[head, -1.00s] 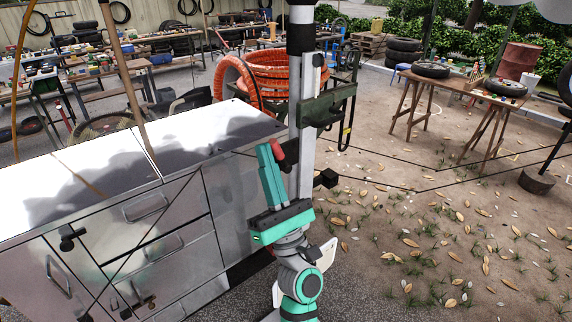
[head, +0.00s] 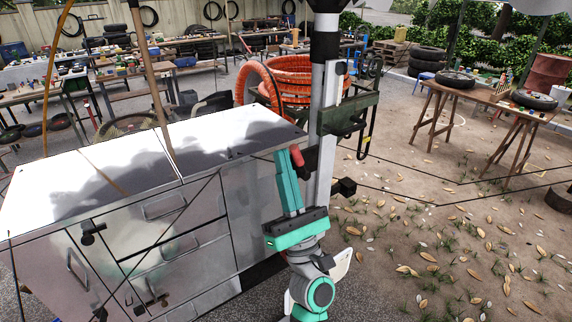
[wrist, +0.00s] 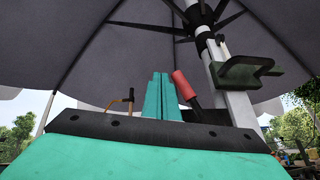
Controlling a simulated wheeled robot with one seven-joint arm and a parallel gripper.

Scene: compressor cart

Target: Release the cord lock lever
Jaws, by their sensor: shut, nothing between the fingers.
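The lever with a red grip (head: 297,156) sits on the left side of the pale pole (head: 324,150). It also shows in the wrist view, where the red grip (wrist: 184,86) leans up and left from a dark base. My gripper (head: 282,154) points upward just left of the red grip, with its teal fingers together and nothing between them. In the wrist view my fingers (wrist: 160,82) stand just left of the grip, with a narrow gap in the picture. I cannot tell whether they touch it lower down.
A dark green bracket (head: 342,117) and a black knob (head: 345,187) stick out from the pole. A metal cabinet (head: 115,190) stands close on the left. A dark umbrella canopy (wrist: 90,60) spreads overhead. Thin cords run across the open ground at right.

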